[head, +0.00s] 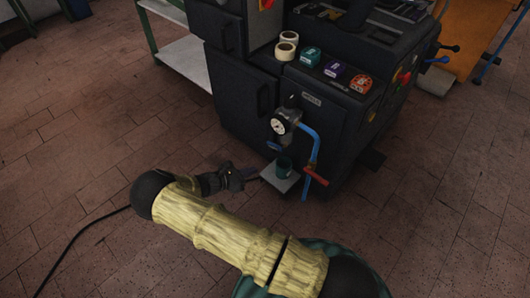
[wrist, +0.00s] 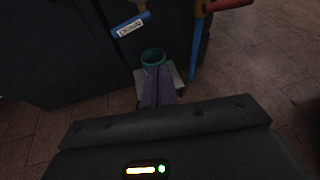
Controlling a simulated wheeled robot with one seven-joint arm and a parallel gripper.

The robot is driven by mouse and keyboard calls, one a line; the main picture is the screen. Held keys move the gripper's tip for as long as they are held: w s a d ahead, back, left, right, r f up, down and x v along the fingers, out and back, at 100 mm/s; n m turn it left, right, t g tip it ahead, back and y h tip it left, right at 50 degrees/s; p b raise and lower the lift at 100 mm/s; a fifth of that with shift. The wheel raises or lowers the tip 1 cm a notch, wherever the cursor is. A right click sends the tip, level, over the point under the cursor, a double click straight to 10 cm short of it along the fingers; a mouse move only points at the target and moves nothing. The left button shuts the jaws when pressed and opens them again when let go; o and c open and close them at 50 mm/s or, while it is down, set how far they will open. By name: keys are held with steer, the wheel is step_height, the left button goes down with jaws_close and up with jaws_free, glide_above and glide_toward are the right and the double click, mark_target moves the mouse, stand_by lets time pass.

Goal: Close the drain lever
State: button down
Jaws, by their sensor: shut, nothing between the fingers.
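The drain lever (head: 274,147) is a short blue handle below the round gauge on the front of the dark machine. In the wrist view the blue drain lever (wrist: 131,24) carries a white label and slants at the top, above the cup. My gripper (head: 254,177) is low in front of the machine, left of the small tray. In the wrist view my gripper (wrist: 160,72) shows its fingers together and empty, pointing toward the cup. The fingers are apart from the lever in the picture.
A teal cup (head: 284,163) stands on a small pale tray (head: 279,180) under the lever. A blue pipe with a red handle (head: 316,175) is just right of it. The gauge (head: 285,122) is above. Brick floor on the left is clear except for a black cable.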

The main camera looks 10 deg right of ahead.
steer(key=a+f+n+t, duration=0.1)
steer(key=w+a+f+n+t, duration=0.1)
steer(key=a+n+t, duration=0.1)
steer(key=shift+w+a+f+n, duration=0.1)
steer(key=shift+w+n, duration=0.1)
steer(key=shift+n, duration=0.1)
steer(key=b, duration=0.7)
glide_toward(275, 146)
steer(key=w+d+f, duration=0.3)
steer(key=w+f, duration=0.1)
steer(key=shift+w+d, duration=0.3)
steer(key=shift+d, duration=0.1)
steer(key=shift+p, duration=0.35)
